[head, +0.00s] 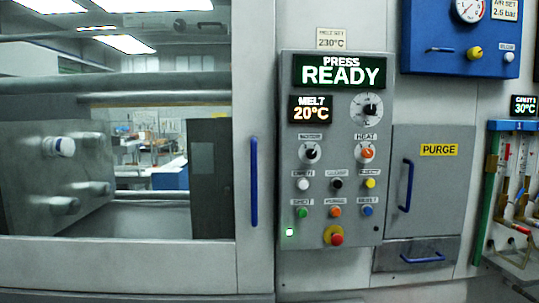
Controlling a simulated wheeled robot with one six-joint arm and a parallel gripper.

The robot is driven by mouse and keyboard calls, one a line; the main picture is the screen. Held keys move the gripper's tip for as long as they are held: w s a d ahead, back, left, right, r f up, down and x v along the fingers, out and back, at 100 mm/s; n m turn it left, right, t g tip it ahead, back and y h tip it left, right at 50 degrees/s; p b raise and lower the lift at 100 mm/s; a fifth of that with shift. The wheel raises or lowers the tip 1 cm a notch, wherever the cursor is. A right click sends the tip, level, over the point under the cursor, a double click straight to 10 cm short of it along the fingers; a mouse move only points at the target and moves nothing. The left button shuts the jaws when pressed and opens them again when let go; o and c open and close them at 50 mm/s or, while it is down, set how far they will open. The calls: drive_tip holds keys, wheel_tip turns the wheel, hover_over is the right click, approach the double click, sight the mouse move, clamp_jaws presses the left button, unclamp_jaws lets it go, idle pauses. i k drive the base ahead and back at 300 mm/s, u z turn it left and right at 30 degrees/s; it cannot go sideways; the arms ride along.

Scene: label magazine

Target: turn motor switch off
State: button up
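A grey control panel (335,262) is mounted on the machine front, right of the window. Near its middle left is a black rotary switch (311,153) with a pale pointer under a small label too blurred to read surely; it may be the motor switch. Its pointer looks slanted. Beside it on the right is an orange rotary switch (367,153) labelled HEAT. The display (340,72) above reads PRESS READY, and the smaller display (311,109) reads MELT 20°C. My gripper is not in view.
Below the switches are several coloured buttons and a red emergency-type knob (336,237) on yellow. A blue door handle (254,181) stands left of the panel. A PURGE door (430,185) with a blue handle is at right. A blue gauge box (440,65) is upper right.

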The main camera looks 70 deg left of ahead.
sight(311, 153)
drive_tip(key=u, duration=1.4)
drive_tip(key=k, duration=0.6)
drive_tip(key=u, duration=0.15)
drive_tip(key=i, duration=0.55)
drive_tip(key=u, duration=0.6)
drive_tip(key=i, duration=1.25)
drive_tip(key=z, duration=0.8)
